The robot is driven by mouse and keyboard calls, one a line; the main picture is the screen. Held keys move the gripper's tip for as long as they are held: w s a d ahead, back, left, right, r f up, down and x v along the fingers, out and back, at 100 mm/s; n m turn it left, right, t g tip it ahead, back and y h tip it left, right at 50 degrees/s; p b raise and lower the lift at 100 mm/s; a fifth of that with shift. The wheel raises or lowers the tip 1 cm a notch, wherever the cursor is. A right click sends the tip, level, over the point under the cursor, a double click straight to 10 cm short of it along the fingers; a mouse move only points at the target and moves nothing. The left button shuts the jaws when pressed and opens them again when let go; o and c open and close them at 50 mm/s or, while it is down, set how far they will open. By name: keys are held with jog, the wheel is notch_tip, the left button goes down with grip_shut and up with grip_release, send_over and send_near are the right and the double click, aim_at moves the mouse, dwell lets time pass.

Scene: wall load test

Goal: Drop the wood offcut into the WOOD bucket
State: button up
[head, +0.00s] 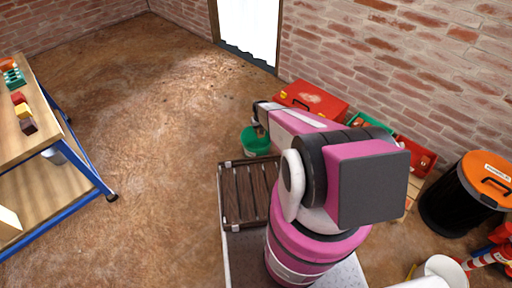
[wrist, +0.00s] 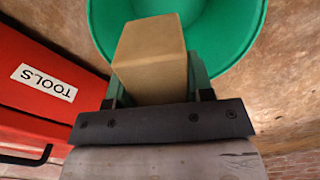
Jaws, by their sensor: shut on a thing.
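The wood offcut (wrist: 152,58) is a tan block held between the two fingers of my gripper (wrist: 157,82) in the wrist view. A green bucket (wrist: 238,35) shows beyond the block, which overlaps the bucket's opening in that view. The block's height over the bucket is hard to judge. In the head view the green bucket (head: 256,141) stands on the floor, just below the end of my arm. My gripper is only partly visible there, at the arm's far end (head: 261,118). No WOOD label shows on the bucket.
A red box marked TOOLS (wrist: 48,80) lies close left of the bucket in the wrist view; it also shows by the wall (head: 312,101). A black bin with an orange lid (head: 467,193) stands at right. A workbench (head: 42,143) stands at left. The middle floor is clear.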

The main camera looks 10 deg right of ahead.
notch_tip(320, 180, down, 5)
jog(key=shift+r, duration=0.15)
dwell(0.3)
jog(key=o, duration=1)
notch_tip(320, 180, up, 11)
jog(key=shift+f, duration=0.1)
